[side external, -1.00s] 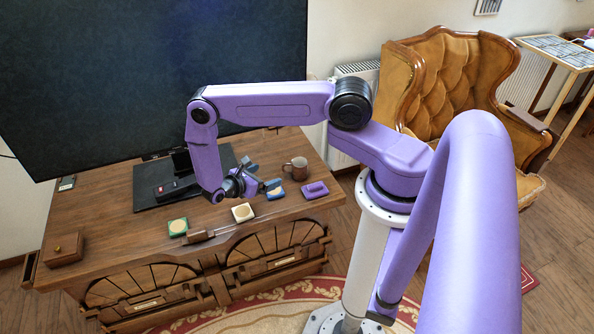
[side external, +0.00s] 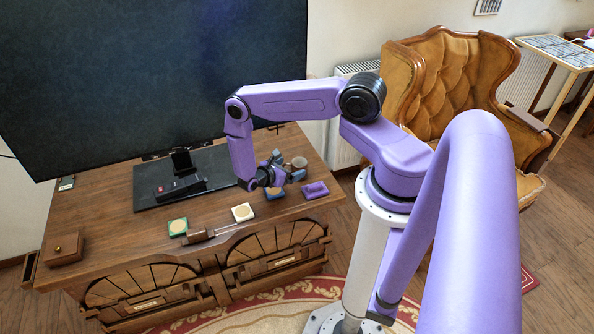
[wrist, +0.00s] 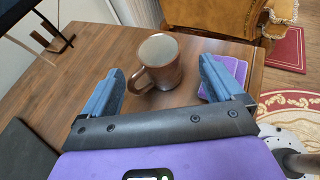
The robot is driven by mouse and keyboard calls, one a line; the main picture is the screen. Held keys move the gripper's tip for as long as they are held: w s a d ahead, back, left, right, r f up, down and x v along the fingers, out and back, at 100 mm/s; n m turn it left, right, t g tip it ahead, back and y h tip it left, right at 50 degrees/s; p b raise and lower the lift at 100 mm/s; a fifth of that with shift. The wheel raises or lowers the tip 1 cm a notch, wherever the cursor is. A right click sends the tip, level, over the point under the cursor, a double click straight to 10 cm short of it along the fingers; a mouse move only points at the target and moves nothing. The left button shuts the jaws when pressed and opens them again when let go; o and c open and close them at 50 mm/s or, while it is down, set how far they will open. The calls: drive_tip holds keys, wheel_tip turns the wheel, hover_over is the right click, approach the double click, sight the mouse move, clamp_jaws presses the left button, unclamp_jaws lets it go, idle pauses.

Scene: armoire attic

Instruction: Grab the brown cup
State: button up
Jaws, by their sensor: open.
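The brown cup (wrist: 160,60) stands upright on the wooden cabinet top (wrist: 92,62), its handle toward my gripper and to the left in the wrist view. In the side external view the cup (side external: 299,163) is partly hidden behind my gripper (side external: 284,165). My gripper (wrist: 158,88) is open with blue fingers. In the wrist view the cup shows between and a little beyond the fingertips. I see no contact with it.
A large black screen (side external: 150,70) stands behind on a dark base. A tan armchair (side external: 455,90) is at the right.

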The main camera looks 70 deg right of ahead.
sight(304, 160)
drive_tip(key=x, duration=0.3)
drive_tip(key=shift+s+d+r, duration=0.1)
drive_tip(key=shift+d+r, duration=0.1)
drive_tip(key=shift+d, duration=0.15)
drive_tip(key=shift+s+d+f, duration=0.15)
drive_tip(key=shift+d+f, duration=0.15)
drive_tip(key=shift+d, duration=0.35)
drive_tip(key=c, duration=1.3)
drive_tip(key=shift+o, duration=0.2)
drive_tip(key=shift+r, duration=0.15)
